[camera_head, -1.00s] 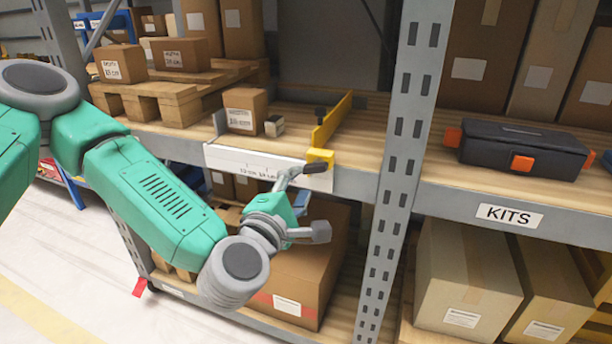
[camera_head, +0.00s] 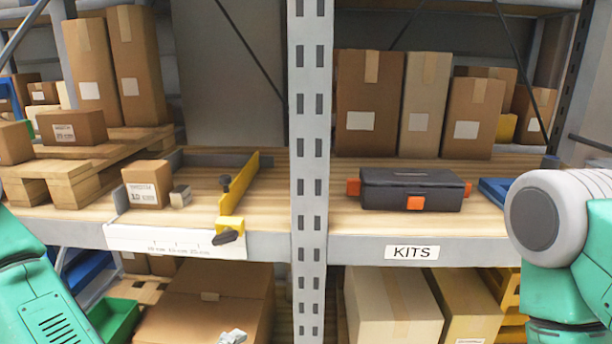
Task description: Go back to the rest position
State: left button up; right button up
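My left arm (camera_head: 45,300) shows at the lower left. A small grey piece at the bottom edge looks like the tip of my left gripper (camera_head: 232,337); the rest is cut off, so its opening cannot be told. It is below the shelf edge, apart from the yellow fence (camera_head: 239,190) with black knobs. My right arm (camera_head: 550,230) shows at the right edge; its gripper is out of view. A small carton (camera_head: 148,184) and a small grey block (camera_head: 181,196) stand on the measuring station (camera_head: 160,238), left of the fence.
A grey upright post (camera_head: 308,170) splits the shelving. A black case with orange latches (camera_head: 412,189) lies on the right shelf above the KITS label (camera_head: 411,252). A wooden pallet (camera_head: 75,180) bears boxes at left. Large cartons (camera_head: 390,305) stand below.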

pick_arm(q)
jog(key=s+a+f+m+g+p, duration=0.2)
jog(key=s+f+m+g, duration=0.3)
jog(key=s+f+m, duration=0.3)
jog(key=s+a+f+m+g+y+p, duration=0.1)
jog(key=s+a+f+m+g+y, duration=0.3)
jog(key=s+a, duration=0.9)
notch_tip(320, 180, down, 3)
jog(key=s+m+g, duration=0.2)
jog(key=g, duration=0.1)
jog(key=shift+p, duration=0.4)
jog(key=shift+w, duration=0.1)
